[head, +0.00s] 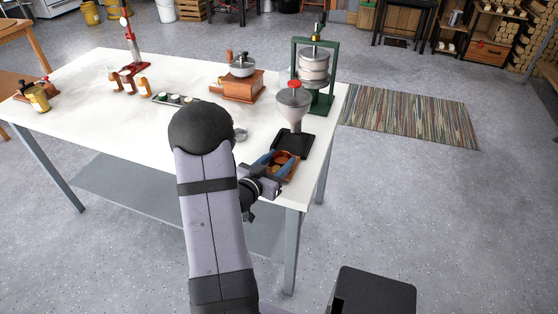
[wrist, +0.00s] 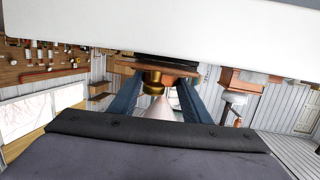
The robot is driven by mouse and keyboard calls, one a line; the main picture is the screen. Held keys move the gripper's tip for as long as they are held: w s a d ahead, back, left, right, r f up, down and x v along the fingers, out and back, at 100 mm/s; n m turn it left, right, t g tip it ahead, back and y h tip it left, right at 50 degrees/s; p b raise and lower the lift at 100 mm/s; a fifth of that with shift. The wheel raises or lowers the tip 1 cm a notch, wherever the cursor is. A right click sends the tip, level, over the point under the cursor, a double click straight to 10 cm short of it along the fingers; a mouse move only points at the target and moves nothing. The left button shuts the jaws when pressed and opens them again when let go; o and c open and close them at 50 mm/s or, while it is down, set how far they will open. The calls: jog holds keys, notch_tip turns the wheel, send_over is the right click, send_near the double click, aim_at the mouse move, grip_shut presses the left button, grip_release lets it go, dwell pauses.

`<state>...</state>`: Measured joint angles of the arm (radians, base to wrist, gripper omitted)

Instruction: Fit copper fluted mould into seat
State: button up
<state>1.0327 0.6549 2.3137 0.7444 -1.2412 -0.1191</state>
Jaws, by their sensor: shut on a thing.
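My gripper (head: 275,161) is low over the front right corner of the white table, its blue fingers closed around the copper mould. In the wrist view, which is upside down, the mould (wrist: 152,79) is a shiny copper-gold piece between the two blue fingers. The seat looks to be the brown wooden block or tray (head: 291,170) under the fingers; its edge also shows in the wrist view (wrist: 150,63). The mould is at or just over it. I cannot tell whether it is seated; the fingers hide most of the contact.
A grey funnel with a red top (head: 294,105) stands on a black base just behind the gripper. A coffee grinder (head: 240,85) and a green press (head: 314,70) stand farther back. A small grey dish (head: 240,134) is left of the gripper. The table's front edge (head: 260,198) is close.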

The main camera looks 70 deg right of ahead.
jog(key=o, duration=1)
jog(key=shift+r, duration=0.1)
jog(key=shift+r+p, duration=0.1)
jog(key=shift+p, duration=0.2)
jog(key=v, duration=0.9)
jog(key=shift+w+a+b, duration=0.1)
jog(key=shift+a+b, duration=0.05)
jog(key=shift+b, duration=0.25)
jog(key=shift+a+r+p, duration=0.2)
jog(key=shift+r+p, duration=0.05)
jog(key=shift+p, duration=0.6)
jog(key=p+v, duration=0.2)
jog(key=p, duration=0.2)
jog(key=shift+f, duration=0.1)
jog(key=shift+a, duration=0.15)
jog(key=shift+w+f, duration=0.1)
